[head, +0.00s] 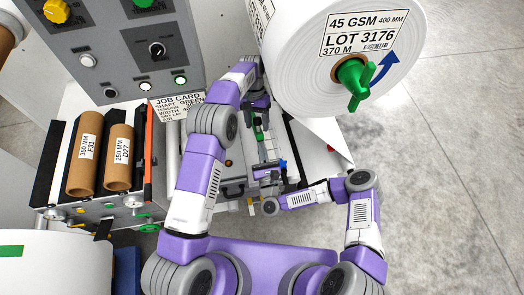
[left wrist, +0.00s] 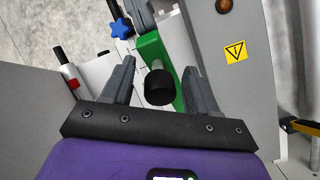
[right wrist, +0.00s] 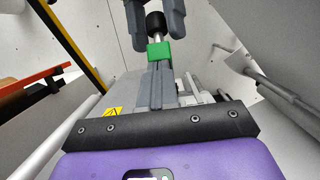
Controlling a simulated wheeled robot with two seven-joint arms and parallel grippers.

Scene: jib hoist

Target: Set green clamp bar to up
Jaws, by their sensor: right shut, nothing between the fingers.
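The green clamp bar (left wrist: 160,55) shows in the left wrist view with a round black knob (left wrist: 160,88) at its near end. My left gripper (left wrist: 160,75) is open, with one finger on each side of the knob and gaps between. In the head view, the arms partly hide the bar (head: 259,132).
A large paper roll (head: 290,60) with a green handle (head: 353,78) is at the upper right. The grey control panel (head: 110,50) and two cardboard cores (head: 88,150) are at the left. A blue star knob (left wrist: 121,28) is close to the bar. Machine walls flank my right gripper.

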